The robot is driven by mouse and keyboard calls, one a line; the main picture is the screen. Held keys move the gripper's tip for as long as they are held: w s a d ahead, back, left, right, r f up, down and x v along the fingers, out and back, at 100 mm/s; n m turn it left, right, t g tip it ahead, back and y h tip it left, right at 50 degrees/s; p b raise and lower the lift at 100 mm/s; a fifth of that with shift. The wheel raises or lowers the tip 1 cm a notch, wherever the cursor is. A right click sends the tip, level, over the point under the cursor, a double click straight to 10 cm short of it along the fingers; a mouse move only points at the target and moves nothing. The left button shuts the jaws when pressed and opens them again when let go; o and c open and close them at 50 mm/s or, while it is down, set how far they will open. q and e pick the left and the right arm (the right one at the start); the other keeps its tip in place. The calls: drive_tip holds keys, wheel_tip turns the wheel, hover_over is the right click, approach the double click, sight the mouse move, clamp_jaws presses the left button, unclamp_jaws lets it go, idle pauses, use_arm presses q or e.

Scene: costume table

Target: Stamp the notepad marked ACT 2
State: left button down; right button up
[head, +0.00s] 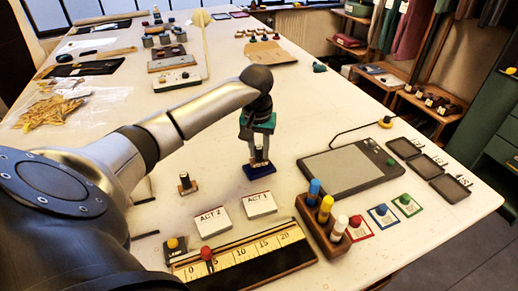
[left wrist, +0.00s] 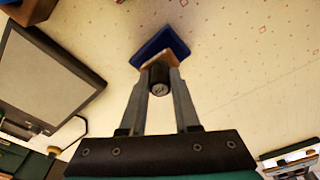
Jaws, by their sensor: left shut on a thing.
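The notepad marked ACT 2 (head: 212,221) lies on the table, left of the notepad marked ACT 1 (head: 260,205). My left gripper (head: 259,150) points down behind the notepads and is shut on the dark handle of a stamp (head: 259,163). In the left wrist view the gripper (left wrist: 160,80) grips this handle, and the wooden stamp body (left wrist: 150,58) shows beyond it. The stamp is over a blue ink pad (head: 252,173), also seen in the left wrist view (left wrist: 165,41). Whether they touch, I cannot tell. Another small stamp (head: 187,186) stands left. My right gripper is out of view.
A wooden ruler board (head: 240,262) lies in front of the notepads, with a block of coloured markers (head: 318,235) on its right. A grey tablet (head: 347,170) lies right of the blue pad. Bare table lies between the pad and the notepads.

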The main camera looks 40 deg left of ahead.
use_arm(q)
drive_tip(key=shift+f+b, duration=0.45)
drive_tip(key=shift+f, duration=0.05)
idle(0.7)
drive_tip(key=shift+f, duration=0.15)
idle(1.1)
drive_tip(key=shift+r+p, duration=2.25)
drive_tip(key=shift+r, duration=1.4)
drive_tip(key=shift+d, duration=0.1)
